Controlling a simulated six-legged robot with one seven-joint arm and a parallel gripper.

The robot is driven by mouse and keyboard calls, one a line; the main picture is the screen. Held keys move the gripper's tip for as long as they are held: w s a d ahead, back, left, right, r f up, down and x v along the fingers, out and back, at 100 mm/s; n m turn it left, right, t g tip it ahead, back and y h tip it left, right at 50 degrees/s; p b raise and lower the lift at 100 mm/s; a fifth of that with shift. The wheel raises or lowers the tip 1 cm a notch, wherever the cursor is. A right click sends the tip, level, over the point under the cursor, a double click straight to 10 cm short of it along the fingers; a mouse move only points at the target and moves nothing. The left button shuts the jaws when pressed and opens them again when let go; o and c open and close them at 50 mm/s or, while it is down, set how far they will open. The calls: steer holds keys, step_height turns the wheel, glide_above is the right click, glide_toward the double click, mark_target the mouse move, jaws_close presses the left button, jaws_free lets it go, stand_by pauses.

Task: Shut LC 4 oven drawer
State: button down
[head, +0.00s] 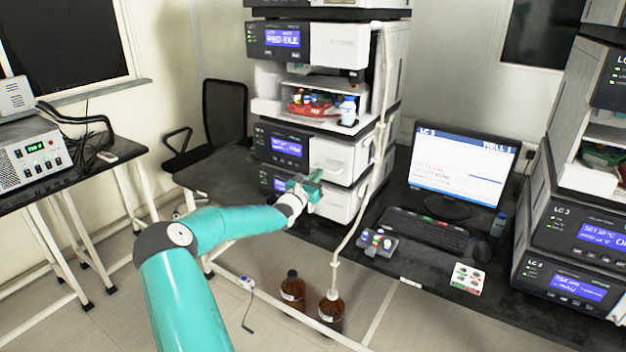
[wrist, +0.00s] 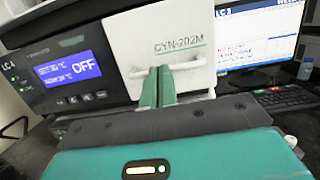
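The oven drawer (wrist: 190,35) has a white front marked CYN-202M and a white bar handle (wrist: 193,63). In the head view, the lower drawer front (head: 343,208) of the middle stack is partly behind my gripper (head: 310,186). My gripper (wrist: 158,86) has its two green fingers together in front of the handle; contact cannot be told. The drawer front seems to stand slightly forward of the panel; how far is unclear.
A similar unit (head: 330,158) sits directly above. A pale tube (head: 362,205) hangs along the stack's right side. A monitor (head: 462,165), keyboard (head: 425,230) and small vials (head: 378,243) are to the right. Brown bottles (head: 331,308) stand on the floor below.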

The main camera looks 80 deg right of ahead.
steer(key=shift+s+d+r, duration=0.1)
steer(key=shift+s+d, duration=0.35)
steer(key=shift+d, duration=0.1)
